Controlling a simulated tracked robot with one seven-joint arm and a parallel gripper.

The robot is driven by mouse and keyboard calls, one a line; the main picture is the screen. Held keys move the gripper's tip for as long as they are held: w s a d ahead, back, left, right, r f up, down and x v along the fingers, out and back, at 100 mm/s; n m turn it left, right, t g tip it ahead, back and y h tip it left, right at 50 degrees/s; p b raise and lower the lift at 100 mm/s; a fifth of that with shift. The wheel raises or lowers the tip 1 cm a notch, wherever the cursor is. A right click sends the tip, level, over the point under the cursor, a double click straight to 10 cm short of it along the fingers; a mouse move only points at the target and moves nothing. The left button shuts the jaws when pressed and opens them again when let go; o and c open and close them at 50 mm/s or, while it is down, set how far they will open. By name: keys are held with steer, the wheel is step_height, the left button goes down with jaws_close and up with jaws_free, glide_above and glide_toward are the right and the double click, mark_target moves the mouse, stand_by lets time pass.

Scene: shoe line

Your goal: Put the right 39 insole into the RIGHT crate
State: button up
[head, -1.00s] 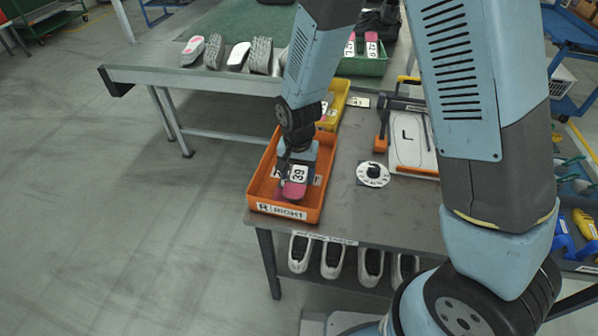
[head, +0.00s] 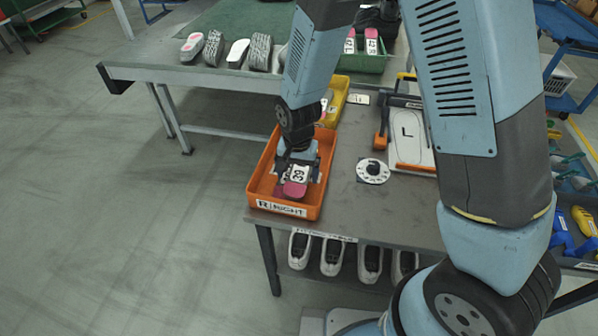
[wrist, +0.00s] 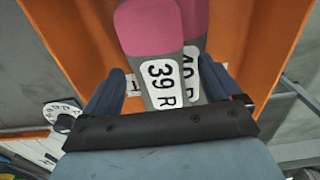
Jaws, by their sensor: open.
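The right 39 insole, with a pink end and a white "39 R" label, lies in the orange RIGHT crate; in the wrist view the insole (wrist: 160,60) is between my open fingers, and in the head view it (head: 295,188) shows below my gripper. A second pink and grey insole (wrist: 197,45) lies partly under it, its label partly covered. The RIGHT crate (head: 284,209) stands at the table's near left corner. My gripper (head: 297,166) is open and low inside the crate; its fingers (wrist: 168,90) stand on either side of the insoles. Whether they touch is unclear.
A yellow crate (head: 342,97) stands behind the orange one, and a green crate (head: 370,64) is further back. A round white dial (head: 373,171) and an "L" board (head: 408,135) lie to the right. Shoes (head: 331,256) stand on the shelf below.

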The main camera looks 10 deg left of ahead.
step_height(320, 180, up, 13)
steer(key=w+d+r+t, duration=0.1)
steer(key=w+d+r, duration=0.1)
steer(key=d+r, duration=0.6)
steer(key=s+d+r+t, duration=0.1)
steer(key=s+d+r, duration=0.3)
steer(key=d, duration=0.3)
steer(key=s+d+r+t, duration=0.2)
steer(key=s+d+r, duration=0.2)
steer(key=d+r, duration=0.2)
steer(key=s+d+r+n+t, duration=0.1)
steer(key=s+d+r, duration=0.3)
steer(key=d, duration=0.6)
steer(key=shift+s+r+t, duration=0.3)
steer(key=shift+s+r, duration=0.1)
steer(key=shift+r, duration=0.45)
